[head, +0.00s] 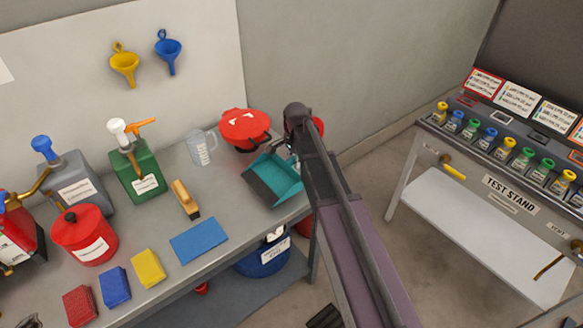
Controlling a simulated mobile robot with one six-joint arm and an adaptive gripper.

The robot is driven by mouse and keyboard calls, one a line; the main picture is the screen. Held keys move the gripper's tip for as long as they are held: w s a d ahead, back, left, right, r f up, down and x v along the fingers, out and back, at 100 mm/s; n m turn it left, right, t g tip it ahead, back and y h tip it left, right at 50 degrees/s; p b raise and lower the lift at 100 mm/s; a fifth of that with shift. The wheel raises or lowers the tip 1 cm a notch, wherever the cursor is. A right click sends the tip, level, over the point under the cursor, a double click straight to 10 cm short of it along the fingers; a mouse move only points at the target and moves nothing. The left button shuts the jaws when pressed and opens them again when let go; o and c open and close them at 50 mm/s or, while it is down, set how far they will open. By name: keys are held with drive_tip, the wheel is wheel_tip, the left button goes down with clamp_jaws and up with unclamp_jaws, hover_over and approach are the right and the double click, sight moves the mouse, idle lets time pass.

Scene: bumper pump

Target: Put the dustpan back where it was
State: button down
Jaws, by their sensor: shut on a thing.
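The teal dustpan (283,172) is near the right end of the grey workbench (222,222), with its dark front edge toward the lower left. My gripper (287,147) is at the back of the dustpan, shut on it. My arm and wrist cover part of the grip and the handle. I cannot tell whether the dustpan touches the bench top or is slightly above it.
A red lidded container (245,127) and a clear jug (201,147) stand behind the dustpan. Another red object (318,127) is partly hidden by my wrist. A brush (186,199) and blue cloth (199,240) lie left. A test stand (510,194) stands right, across open floor.

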sight(291, 166)
drive_tip(key=shift+w+a, duration=0.25)
drive_tip(key=shift+w, duration=0.15)
drive_tip(key=shift+w+a+f+b, duration=0.15)
drive_tip(key=shift+f+b, duration=0.2)
drive_tip(key=shift+f, duration=0.05)
wheel_tip(291, 166, down, 3)
drive_tip(key=b, duration=0.3)
drive_tip(key=shift+c, duration=2.3)
unclamp_jaws()
drive_tip(key=shift+r, duration=0.25)
wheel_tip(291, 166, up, 12)
drive_tip(key=p, duration=1.2)
drive_tip(key=shift+d+f, duration=0.15)
drive_tip(key=shift+d, duration=0.05)
